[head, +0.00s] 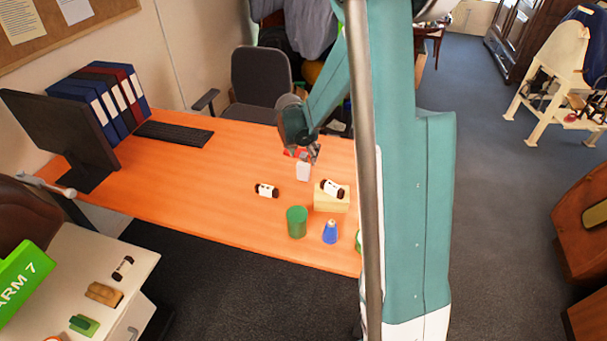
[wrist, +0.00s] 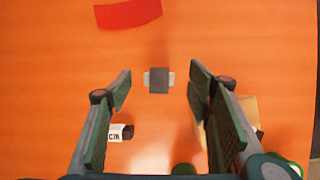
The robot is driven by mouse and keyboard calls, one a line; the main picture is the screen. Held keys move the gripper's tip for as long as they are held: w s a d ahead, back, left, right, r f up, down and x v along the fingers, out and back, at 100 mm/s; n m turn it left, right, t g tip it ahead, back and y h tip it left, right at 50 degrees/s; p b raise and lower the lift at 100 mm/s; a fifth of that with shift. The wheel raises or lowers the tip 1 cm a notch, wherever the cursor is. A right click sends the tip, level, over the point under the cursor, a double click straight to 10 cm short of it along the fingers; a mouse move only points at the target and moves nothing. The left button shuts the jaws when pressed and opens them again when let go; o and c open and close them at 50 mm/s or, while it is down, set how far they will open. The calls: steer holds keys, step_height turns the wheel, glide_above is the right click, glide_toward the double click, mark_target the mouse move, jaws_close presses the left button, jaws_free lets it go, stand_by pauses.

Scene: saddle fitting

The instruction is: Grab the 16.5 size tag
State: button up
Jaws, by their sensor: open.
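Three dark-ended pieces with white labels look like size tags. One lies on the orange table (head: 266,190), one on a wooden block (head: 333,188), and one on the white cabinet (head: 122,268). No size number is readable in the head view. My gripper (head: 313,156) is open and empty above the table. In the wrist view, its fingers (wrist: 160,86) are wide apart, with a small grey-topped block (wrist: 158,80) seen between them.
The wooden block (head: 331,203) is at right. A green cup (head: 297,222) and blue cone-like piece (head: 330,232) stand near the front edge. A red piece (wrist: 128,12) lies beyond the grey-topped block. Monitor (head: 58,130), binders and keyboard (head: 175,133) fill the left; the table between is clear.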

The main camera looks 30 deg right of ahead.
mark_target(303, 168)
steer(key=shift+x, duration=1.1)
steer(key=shift+b+x, duration=0.7)
steer(key=shift+x, duration=1.9)
steer(key=c, duration=1.1)
